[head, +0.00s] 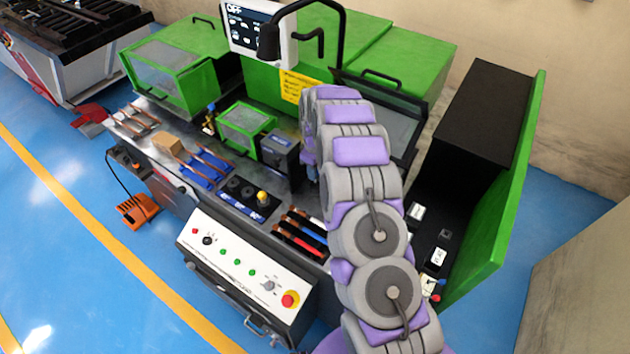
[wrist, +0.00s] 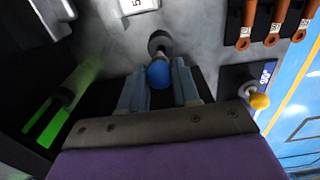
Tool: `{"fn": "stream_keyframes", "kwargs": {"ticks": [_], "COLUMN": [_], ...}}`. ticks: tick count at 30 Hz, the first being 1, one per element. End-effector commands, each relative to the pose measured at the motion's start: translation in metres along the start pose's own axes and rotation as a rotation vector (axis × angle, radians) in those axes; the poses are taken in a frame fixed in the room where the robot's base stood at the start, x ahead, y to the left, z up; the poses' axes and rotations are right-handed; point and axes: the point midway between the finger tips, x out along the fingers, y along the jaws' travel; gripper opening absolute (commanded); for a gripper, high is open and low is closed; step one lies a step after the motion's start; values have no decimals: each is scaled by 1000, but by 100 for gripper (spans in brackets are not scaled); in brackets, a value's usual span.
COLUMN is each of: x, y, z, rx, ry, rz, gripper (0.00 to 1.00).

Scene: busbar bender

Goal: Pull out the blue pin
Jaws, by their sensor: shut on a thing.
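The blue pin (wrist: 158,74) shows in the wrist view as a round blue knob on a dark base at the grey work surface. My gripper (wrist: 159,92) has one finger on each side of the knob and is shut on it. In the head view my arm reaches over the machine bench, and the pin and the gripper are hidden behind it.
A yellow knob (wrist: 259,101) stands right of my gripper. Orange-handled tools (wrist: 247,25) lie at the upper right. A black-and-green box (head: 277,150) stands left of my arm. A lamp (head: 269,42) hangs above the bench, near a screen (head: 245,28).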

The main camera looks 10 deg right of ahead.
Motion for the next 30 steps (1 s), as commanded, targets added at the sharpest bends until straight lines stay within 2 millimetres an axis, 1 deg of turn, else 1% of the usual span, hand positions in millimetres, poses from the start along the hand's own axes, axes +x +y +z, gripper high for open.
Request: {"fn": "stream_keyframes", "kwargs": {"ticks": [7, 10, 24, 27, 30], "x": [0, -3, -43, -49, -50], "y": [0, 0, 0, 0, 0], "z": [0, 0, 0, 0, 0], "rx": [0, 0, 1, 1, 1], "ry": [0, 0, -1, -1, -1], "rz": [0, 0, -1, -1, -2], "gripper": [0, 0, 0, 0, 0]}}
